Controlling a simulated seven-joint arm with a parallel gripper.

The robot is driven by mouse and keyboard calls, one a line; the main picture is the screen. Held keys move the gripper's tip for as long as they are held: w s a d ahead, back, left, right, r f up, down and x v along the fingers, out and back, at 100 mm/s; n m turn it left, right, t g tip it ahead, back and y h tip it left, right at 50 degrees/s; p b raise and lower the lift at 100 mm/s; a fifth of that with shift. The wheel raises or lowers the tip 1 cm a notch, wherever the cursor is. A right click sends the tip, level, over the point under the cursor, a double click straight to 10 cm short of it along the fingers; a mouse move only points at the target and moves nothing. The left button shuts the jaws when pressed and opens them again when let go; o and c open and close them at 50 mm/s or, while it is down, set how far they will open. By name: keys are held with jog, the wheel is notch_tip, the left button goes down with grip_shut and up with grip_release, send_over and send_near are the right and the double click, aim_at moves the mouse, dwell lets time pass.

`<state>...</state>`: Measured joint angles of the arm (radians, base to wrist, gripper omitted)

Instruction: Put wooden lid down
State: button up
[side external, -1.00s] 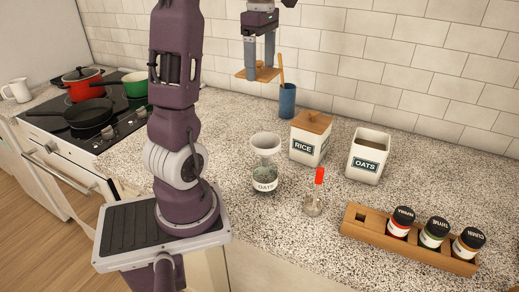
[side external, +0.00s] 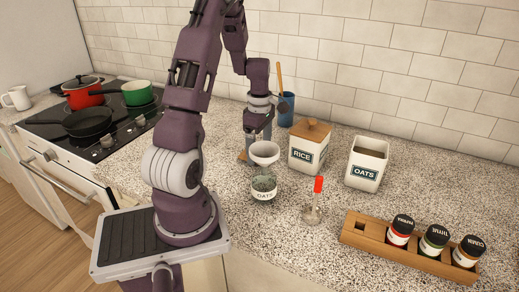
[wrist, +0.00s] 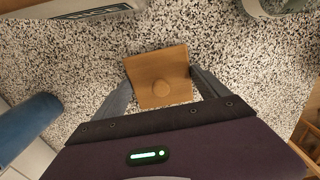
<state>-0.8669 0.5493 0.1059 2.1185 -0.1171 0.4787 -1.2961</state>
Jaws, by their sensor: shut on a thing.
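The wooden lid is a square tan board with a round knob. In the wrist view the lid (wrist: 158,62) sits between my gripper's fingers (wrist: 161,88), which are shut on it, with speckled counter below. Only a small edge of the lid (side external: 242,156) shows there, left of the funnel. I cannot tell whether the lid touches the counter. The white OATS canister (side external: 366,165) stands without a lid.
The RICE canister (side external: 307,150) with its wooden lid stands right of my gripper. A blue cup (side external: 286,110) with a wooden utensil is behind. A red-handled tool (side external: 314,200) and a spice rack (side external: 408,248) are at front right. Counter left of my gripper is clear.

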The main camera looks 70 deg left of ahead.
jog(key=shift+f, duration=0.35)
jog(key=o, duration=1.2)
jog(key=shift+f, duration=0.1)
jog(key=shift+o, duration=0.2)
notch_tip(320, 180, up, 12)
jog(key=w+d+r+m+t, duration=0.2)
jog(key=d+r+m, duration=0.45)
jog(key=d, duration=0.35)
jog(key=s+d+r+m+t, duration=0.1)
jog(key=s+d+m, duration=0.4)
jog(key=d+m, duration=0.4)
jog(key=s+d+r+m+t, duration=0.2)
jog(key=s+d+m, duration=0.4)
jog(key=d+m, duration=0.4)
jog(key=shift+d+m+t, duration=0.25)
jog(key=shift+m+t, duration=0.05)
jog(key=shift+m, duration=0.45)
